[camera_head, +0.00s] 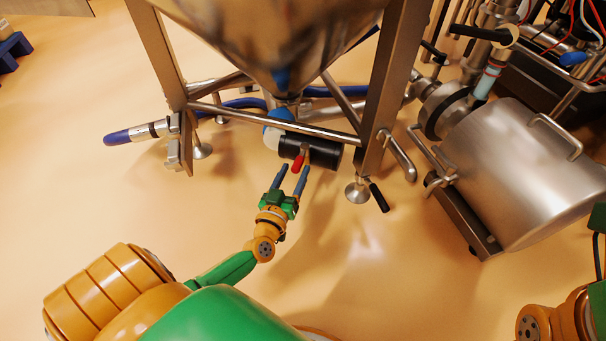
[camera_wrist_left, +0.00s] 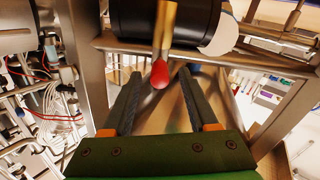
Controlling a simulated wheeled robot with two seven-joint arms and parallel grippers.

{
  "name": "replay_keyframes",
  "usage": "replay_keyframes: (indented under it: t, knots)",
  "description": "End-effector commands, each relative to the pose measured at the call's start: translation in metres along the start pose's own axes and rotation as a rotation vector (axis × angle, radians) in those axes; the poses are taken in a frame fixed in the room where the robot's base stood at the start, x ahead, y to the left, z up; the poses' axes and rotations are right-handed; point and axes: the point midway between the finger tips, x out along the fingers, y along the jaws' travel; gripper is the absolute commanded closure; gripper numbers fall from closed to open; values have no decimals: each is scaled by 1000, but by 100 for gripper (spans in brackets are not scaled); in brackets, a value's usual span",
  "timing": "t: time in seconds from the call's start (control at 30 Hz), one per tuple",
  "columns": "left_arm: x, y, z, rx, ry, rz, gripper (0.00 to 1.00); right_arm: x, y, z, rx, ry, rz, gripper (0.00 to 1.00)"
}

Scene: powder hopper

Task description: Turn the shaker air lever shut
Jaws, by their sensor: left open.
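The shaker air lever (camera_head: 297,163) has a red tip and a brass-coloured stem and hangs from a black cylinder (camera_head: 323,153) under the steel hopper. In the left wrist view the lever (camera_wrist_left: 160,72) points toward my gripper, its red tip between the far ends of the two fingers. My left gripper (camera_head: 291,168) is open, with one blue-grey finger on each side of the lever tip. In the wrist view the fingers (camera_wrist_left: 158,85) show gaps to the red tip on both sides. My right gripper is out of view; only part of that arm shows at the lower right.
The steel hopper (camera_head: 270,35) stands on a frame with legs (camera_head: 390,85) and a crossbar (camera_head: 270,122) close above the lever. A steel drum-shaped machine (camera_head: 525,170) stands to the right. A blue hose (camera_head: 245,103) runs behind the frame. The floor in front is clear.

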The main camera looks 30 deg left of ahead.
Motion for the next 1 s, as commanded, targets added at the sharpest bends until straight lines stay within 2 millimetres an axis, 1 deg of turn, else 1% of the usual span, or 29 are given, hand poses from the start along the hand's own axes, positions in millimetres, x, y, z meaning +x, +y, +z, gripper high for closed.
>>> replay_keyframes:
  t: [0.03, 0.1, 0.17, 0.27, 0.43, 0.47, 0.5, 0.57, 0.6, 0.67, 1.0]
  knots:
    - [10, -1, 3, -1, 5, 1, 41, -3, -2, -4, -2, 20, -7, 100]
    - [21, -1, 3, -1, 3, 0, 41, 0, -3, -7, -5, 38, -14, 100]
    - [27, 0, 2, 0, 2, 1, 41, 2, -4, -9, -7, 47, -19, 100]
    - [31, 0, 1, 0, 0, 0, 41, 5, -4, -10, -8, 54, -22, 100]
    - [31, 0, 0, 1, -1, 0, 41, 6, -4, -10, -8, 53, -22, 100]
    - [31, 0, 0, 1, -1, 0, 46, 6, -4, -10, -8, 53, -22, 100]
    - [31, 0, 0, 1, -1, 1, 57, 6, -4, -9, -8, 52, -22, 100]
    - [31, 0, 0, 0, -1, 1, 73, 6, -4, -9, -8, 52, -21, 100]
    - [31, 0, 0, 0, -1, 1, 84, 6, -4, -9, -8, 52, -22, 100]
    - [31, 0, 0, 0, -1, 0, 100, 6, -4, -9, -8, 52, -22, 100]
    - [31, 0, 1, 0, -2, 0, 100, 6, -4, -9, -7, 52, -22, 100]
